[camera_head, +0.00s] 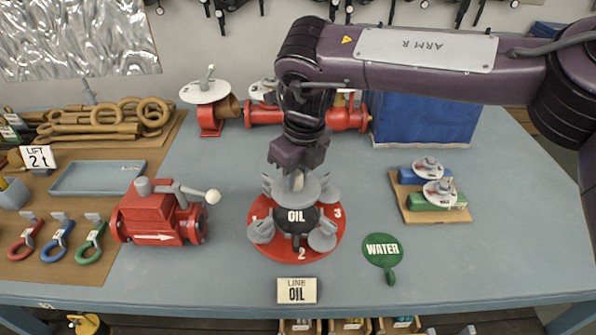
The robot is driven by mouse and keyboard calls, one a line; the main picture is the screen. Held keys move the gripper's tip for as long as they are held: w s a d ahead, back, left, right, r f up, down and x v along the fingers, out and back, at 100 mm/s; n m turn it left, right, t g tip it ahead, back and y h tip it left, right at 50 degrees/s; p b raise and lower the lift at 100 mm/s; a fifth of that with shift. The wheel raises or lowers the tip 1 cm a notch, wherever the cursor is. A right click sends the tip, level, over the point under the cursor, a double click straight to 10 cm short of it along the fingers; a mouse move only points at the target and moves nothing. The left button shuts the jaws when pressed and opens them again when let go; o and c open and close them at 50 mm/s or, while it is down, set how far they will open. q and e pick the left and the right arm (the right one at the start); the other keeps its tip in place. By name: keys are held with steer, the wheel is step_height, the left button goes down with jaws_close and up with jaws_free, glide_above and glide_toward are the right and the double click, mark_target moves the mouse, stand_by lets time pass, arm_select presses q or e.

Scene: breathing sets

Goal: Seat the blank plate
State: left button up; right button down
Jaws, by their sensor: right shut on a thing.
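A black round plate marked OIL (296,218) is at the middle of a red round base (258,236) numbered 1, 2 and 3. Several grey clamp pieces (323,236) stand around it. My right gripper (298,168) comes down from above and is shut on the pale stem of a grey disc (297,188). The disc is just above and behind the black plate and overlaps it in the picture; whether they touch, I cannot tell. A green paddle-shaped plate marked WATER (382,249) lies on the table to the right. My left gripper is not in view.
A card reading LINE OIL (297,291) stands in front of the base. A red valve (160,219) is at left, a board with two small valves (434,207) at right. Red pipework (340,116) and a blue box (428,128) stand behind. The table's right front is clear.

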mark_target(298, 188)
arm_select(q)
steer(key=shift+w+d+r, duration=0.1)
arm_select(e)
steer(key=shift+w+d, duration=0.1)
steer(key=shift+d, duration=0.05)
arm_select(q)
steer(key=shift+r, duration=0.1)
arm_select(e)
steer(key=shift+r, duration=0.1)
